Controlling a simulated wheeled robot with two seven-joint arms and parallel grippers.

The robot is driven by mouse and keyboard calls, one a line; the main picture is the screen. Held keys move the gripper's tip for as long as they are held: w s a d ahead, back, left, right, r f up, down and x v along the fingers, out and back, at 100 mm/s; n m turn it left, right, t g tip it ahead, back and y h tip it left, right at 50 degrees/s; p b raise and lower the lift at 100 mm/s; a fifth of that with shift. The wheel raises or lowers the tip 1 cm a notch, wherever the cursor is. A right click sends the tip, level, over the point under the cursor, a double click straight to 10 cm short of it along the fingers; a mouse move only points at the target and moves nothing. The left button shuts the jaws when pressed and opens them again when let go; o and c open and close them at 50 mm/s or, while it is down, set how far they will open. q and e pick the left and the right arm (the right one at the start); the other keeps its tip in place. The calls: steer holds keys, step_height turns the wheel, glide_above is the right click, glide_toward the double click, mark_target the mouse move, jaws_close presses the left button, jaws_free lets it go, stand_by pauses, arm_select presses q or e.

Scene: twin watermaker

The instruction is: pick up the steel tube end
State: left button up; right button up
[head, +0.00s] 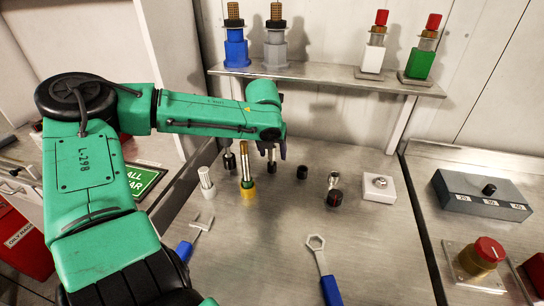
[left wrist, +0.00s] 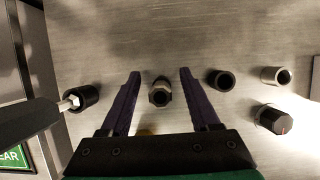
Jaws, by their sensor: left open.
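Several short tube-like pieces stand on the steel bench. Further right stands a plain steel-coloured tube (left wrist: 275,75), which also shows in the head view (head: 333,179). I cannot tell for certain which piece is the steel tube end. My right gripper is not in view.
A black ring (head: 303,172) and a dark knob (head: 335,197) stand to the right. A brass-coloured tube (head: 246,170) and a white cylinder (head: 206,181) stand left. A blue-handled wrench (head: 322,262) lies in front. A shelf (head: 325,76) runs behind.

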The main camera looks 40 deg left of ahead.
arm_select(q)
steer(key=shift+w+a+f, duration=0.15)
steer(key=shift+w+f, duration=0.1)
steer(key=shift+f, duration=0.2)
steer(key=shift+s, duration=0.1)
jaws_close()
steer(key=shift+r, duration=0.15)
